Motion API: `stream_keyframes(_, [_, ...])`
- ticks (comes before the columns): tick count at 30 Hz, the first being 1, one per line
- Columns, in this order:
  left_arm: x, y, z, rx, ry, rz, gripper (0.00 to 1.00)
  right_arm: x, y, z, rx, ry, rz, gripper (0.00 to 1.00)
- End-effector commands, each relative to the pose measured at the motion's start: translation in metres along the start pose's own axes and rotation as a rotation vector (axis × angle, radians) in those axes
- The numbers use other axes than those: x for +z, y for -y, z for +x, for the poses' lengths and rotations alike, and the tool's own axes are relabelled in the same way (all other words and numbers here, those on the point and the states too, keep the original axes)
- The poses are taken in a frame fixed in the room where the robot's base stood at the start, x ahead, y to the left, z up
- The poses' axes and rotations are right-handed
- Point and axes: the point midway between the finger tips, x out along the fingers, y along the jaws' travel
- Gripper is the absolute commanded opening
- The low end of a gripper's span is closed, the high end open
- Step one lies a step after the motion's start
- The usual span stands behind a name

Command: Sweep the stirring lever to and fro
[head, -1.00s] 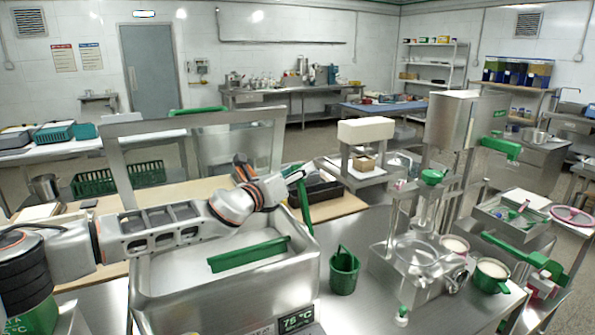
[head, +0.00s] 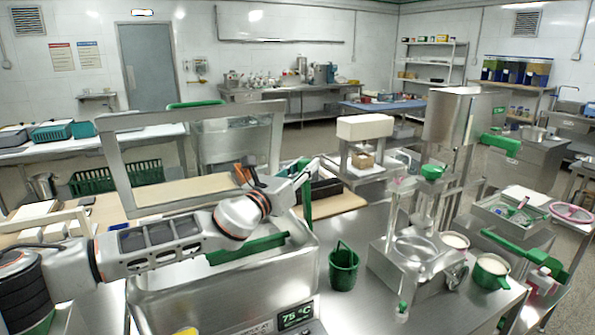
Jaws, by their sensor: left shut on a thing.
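The stirring lever (head: 305,199) is a green upright bar at the right rim of a steel vat (head: 215,297). A long green bar (head: 250,248) lies across the vat, partly hidden by my left arm. My left gripper (head: 304,176) is at the upper part of the lever and shut on it; the arm hides some of the contact. My right gripper is not in view.
A display (head: 296,315) on the vat front reads 75 °C. A steel frame (head: 113,172) stands behind the vat. A green bucket (head: 343,268) and a steel mill (head: 410,262) stand on the bench to the right, with bare bench between vat and bucket.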

Motion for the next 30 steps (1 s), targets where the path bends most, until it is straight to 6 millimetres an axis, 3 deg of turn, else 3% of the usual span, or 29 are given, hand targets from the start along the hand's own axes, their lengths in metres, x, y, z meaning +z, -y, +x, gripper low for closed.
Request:
stream_keyframes(1, [-0.007, 0.010, -0.007, -0.014, 0.027, 0.048, 0.00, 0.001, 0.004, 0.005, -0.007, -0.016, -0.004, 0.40])
stream_keyframes(6, [-0.004, 0.028, -0.015, -0.035, 0.085, 0.162, 0.00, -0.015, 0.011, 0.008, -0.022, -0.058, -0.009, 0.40])
stream_keyframes(17, [-0.001, 0.031, -0.017, -0.038, 0.097, 0.187, 0.00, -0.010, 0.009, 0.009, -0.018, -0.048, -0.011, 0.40])
stream_keyframes(18, [-0.001, 0.031, -0.017, -0.038, 0.097, 0.186, 0.30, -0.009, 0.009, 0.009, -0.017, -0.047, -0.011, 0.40])
stream_keyframes(19, [-0.001, 0.031, -0.017, -0.038, 0.097, 0.186, 0.38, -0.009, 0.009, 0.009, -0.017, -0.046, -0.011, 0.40])
stream_keyframes(30, [-0.001, 0.031, -0.018, -0.038, 0.097, 0.185, 0.41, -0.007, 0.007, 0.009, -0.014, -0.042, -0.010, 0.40])
